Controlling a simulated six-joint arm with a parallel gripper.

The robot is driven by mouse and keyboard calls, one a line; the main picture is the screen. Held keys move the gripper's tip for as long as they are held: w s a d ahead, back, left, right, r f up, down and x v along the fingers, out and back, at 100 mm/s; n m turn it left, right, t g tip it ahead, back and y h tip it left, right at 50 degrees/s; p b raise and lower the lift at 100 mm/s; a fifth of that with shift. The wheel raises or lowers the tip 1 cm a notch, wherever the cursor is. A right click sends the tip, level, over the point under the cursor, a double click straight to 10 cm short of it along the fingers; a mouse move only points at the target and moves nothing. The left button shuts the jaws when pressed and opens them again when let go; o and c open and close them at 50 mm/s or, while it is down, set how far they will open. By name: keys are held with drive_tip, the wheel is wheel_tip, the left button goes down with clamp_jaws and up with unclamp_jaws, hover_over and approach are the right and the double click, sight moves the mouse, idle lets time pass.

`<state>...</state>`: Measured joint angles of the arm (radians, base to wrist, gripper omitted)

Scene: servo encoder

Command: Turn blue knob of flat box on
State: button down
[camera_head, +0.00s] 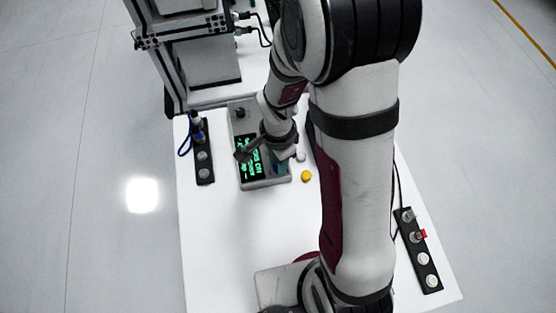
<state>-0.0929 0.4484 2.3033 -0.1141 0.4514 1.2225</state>
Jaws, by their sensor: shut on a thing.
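The flat box (240,126) is a grey unit on the white table, with a black screen showing green text (250,160). A dark round knob sits near its far end. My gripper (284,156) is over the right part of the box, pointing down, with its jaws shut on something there. A small bluish patch shows at the jaws and fits the blue knob, but my gripper and wrist hide most of it. I cannot make out the knob's angle.
A black strip with several round parts and a blue cable (204,165) lies left of the box. A yellow button (306,176) is just right of it. Another black strip with a red part (418,252) is at the table's right edge. A metal frame (163,75) stands behind.

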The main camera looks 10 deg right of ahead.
drive_tip(key=c, duration=0.6)
unclamp_jaws()
wheel_tip(320, 180, up, 16)
drive_tip(key=shift+f, duration=0.1)
drive_tip(key=s+n, duration=0.3)
drive_tip(key=s, duration=0.2)
drive_tip(key=s+r+n+y, duration=0.1)
drive_tip(key=s+n, duration=0.1)
drive_tip(key=s, duration=0.3)
drive_tip(key=s+n, duration=0.3)
drive_tip(key=s, duration=0.3)
drive_tip(key=shift+a+r+n+y, duration=0.25)
drive_tip(key=shift+a+n+y, duration=0.05)
drive_tip(key=shift+a+y, duration=0.1)
